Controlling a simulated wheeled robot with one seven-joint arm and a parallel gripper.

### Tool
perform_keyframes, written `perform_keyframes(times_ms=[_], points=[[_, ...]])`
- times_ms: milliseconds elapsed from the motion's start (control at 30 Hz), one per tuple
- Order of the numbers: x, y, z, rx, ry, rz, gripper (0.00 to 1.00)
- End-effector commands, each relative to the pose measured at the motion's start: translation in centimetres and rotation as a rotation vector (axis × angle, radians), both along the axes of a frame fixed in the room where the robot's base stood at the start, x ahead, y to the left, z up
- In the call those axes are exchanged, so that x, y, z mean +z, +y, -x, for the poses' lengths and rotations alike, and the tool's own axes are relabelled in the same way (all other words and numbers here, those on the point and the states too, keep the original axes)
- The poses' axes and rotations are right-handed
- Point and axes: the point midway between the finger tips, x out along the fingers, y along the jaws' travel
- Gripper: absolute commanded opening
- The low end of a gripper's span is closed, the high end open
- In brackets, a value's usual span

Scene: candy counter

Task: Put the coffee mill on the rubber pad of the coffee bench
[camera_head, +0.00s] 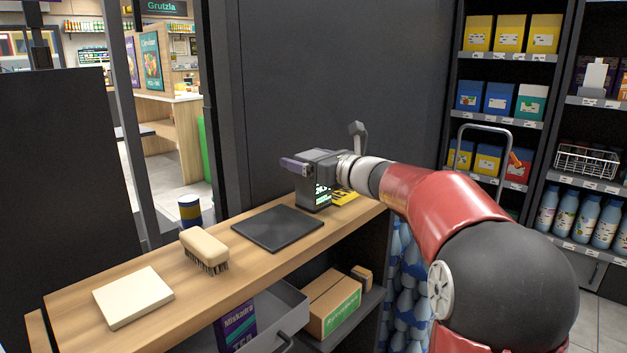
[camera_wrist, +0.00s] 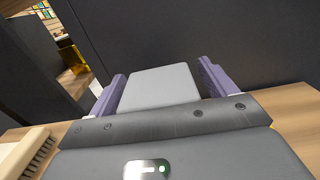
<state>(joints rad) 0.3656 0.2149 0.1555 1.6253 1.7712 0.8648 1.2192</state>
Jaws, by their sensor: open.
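A dark grey box-shaped thing, probably the coffee mill (camera_head: 312,196), stands upright on the wooden counter with a green-marked front, partly hidden by my gripper. My gripper (camera_head: 296,165) is open with purple fingers, over and around its upper part. In the wrist view a plain grey block (camera_wrist: 162,84), seemingly the same thing, lies between the spread fingers (camera_wrist: 160,95). I cannot tell whether they touch it. The rubber pad (camera_head: 277,228) is a flat black square on the counter, left of and nearer than the box; nothing stands on it.
A scrubbing brush (camera_head: 205,250) and a cream block (camera_head: 133,297) lie left of the pad. A yellow item (camera_head: 344,197) sits right of the box. A dark wall (camera_head: 330,70) rises behind. A carton (camera_head: 331,303) stands on the shelf below.

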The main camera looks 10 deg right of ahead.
Motion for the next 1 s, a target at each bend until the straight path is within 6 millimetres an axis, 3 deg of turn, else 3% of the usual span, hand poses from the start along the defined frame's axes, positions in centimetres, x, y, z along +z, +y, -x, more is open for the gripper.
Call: perform_keyframes(times_ms=[200, 767, 1000], points=[[-0.02, 0.01, -0.04, -0.001, -0.001, 0.001, 0.82], [0.18, 0.01, 0.02, 0.000, -0.003, 0.001, 0.09], [0.34, 0.02, 0.01, 0.000, -0.003, 0.001, 0.08]])
